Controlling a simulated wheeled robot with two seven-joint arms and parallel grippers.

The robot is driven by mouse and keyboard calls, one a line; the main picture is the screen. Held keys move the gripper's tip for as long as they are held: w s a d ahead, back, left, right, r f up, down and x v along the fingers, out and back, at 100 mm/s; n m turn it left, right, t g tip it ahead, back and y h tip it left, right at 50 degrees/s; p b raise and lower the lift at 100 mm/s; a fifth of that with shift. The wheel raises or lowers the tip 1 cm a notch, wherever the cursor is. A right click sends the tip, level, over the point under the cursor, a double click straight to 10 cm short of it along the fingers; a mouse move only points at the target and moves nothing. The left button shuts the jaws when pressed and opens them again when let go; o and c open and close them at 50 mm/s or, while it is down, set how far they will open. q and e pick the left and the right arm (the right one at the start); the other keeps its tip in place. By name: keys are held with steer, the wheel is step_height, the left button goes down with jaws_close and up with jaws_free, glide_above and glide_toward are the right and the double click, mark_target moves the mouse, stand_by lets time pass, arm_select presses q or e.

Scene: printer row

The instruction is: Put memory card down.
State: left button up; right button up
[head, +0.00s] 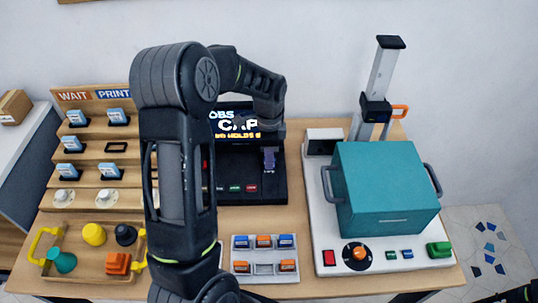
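My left gripper (270,126) is at the end of the arm that rises through the middle and bends over to the right. It is in front of the lit screen (232,124) of a black console (232,188). Its fingers are mostly hidden by my own wrist, so I cannot tell if they are open or hold a memory card. Several small blue-and-white card-like pieces (117,115) stand on a stepped wooden rack (90,143). One dark place (115,147) on its middle step is empty. My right gripper does not show.
A grey tray (264,279) with blue and orange pieces lies at the front. A wooden tray (92,276) with coloured shapes is at front left. At right, a teal box (387,187) sits on a white base (328,240) with a tall post (382,78) behind.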

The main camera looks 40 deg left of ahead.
arm_select(q)
step_height(320, 180, up, 12)
steer(key=shift+r+b, duration=0.15)
steer(key=shift+b, duration=0.15)
steer(key=shift+r, duration=0.1)
stand_by(0.8)
